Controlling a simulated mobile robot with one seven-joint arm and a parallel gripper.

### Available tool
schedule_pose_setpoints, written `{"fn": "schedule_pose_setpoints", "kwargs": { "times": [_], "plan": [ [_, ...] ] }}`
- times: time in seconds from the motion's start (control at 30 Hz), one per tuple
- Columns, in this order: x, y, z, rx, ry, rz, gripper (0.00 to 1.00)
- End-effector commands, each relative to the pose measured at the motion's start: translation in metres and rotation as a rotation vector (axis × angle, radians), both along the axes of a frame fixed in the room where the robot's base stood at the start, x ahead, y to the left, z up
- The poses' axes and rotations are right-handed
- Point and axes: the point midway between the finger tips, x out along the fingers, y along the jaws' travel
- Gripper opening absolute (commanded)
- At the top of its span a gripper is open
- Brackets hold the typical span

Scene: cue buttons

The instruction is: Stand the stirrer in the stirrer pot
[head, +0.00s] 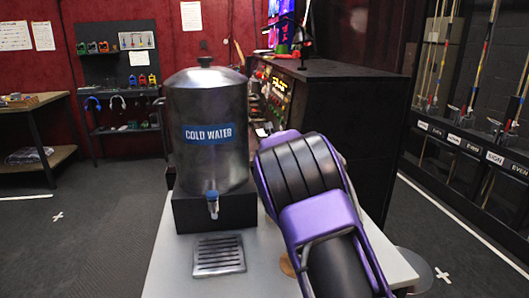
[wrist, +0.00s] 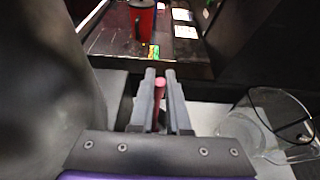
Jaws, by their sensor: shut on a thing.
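In the wrist view my gripper (wrist: 160,76) is shut on a thin reddish stick, which I take to be the stirrer (wrist: 160,85). Beyond the fingertips, at the top of the wrist view, a red cup-like vessel (wrist: 143,20) stands on a dark surface, well apart from the gripper. I cannot tell whether it is the stirrer pot. In the head view my purple and black arm hides the gripper and the stirrer.
A clear glass pitcher (wrist: 265,130) stands right of my gripper. A steel cold water dispenser (head: 208,125) stands on the white table (head: 175,270), with a drip grate (head: 219,254) in front. A dark cabinet (head: 350,110) stands behind. Open floor lies left.

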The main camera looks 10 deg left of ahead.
Motion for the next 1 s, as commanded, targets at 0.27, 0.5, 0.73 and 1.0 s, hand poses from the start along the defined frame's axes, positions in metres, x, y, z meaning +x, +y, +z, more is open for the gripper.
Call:
{"fn": "schedule_pose_setpoints", "kwargs": {
  "times": [0.27, 0.5, 0.73, 1.0],
  "plan": [
    [-0.0001, 0.0001, -0.0002, 0.0, 0.0, 0.0, 0.0],
    [-0.0001, 0.0001, -0.0002, 0.0, 0.0, 0.0, 0.22],
    [-0.0001, 0.0001, -0.0001, 0.0, 0.0, 0.0, 0.5],
    [-0.0018, -0.0001, 0.0007, -0.001, 0.001, 0.0, 0.5]
  ]
}}
